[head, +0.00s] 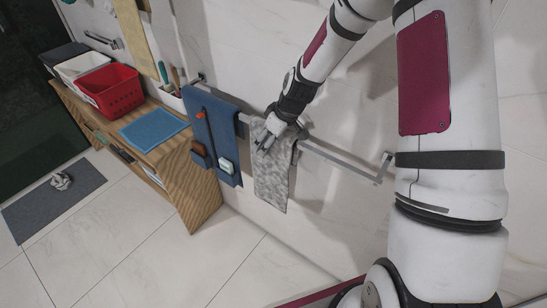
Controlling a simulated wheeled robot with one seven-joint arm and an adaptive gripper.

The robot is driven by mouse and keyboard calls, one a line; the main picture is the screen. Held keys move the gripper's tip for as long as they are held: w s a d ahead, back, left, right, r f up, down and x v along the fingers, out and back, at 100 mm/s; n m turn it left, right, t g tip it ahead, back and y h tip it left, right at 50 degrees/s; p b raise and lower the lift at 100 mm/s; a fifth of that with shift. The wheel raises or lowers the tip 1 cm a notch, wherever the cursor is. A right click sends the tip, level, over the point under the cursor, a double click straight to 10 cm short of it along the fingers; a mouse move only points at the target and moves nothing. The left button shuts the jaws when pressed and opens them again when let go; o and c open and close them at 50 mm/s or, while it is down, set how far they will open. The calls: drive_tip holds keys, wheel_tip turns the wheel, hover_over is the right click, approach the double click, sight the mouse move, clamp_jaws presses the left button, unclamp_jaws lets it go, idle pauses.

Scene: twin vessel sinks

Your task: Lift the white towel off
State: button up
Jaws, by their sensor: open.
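A mottled grey-white towel (273,180) hangs over a grey wall rail (340,166). It is the palest towel on this rail; its back side is hidden. My gripper (265,141) is at the towel's upper part, fingers pointing down and to the left. Its fingers are small and partly blend with the towel, but they are apart. I cannot tell whether they touch the cloth.
A dark blue towel (229,160) with small attached items hangs left on the rail. A wooden bench (190,190) holds a red basket (112,92), a white bin (82,66) and a blue cloth (153,129). A grey mat (45,207) lies left.

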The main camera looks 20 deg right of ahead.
drive_tip(key=shift+c, duration=0.6)
clamp_jaws()
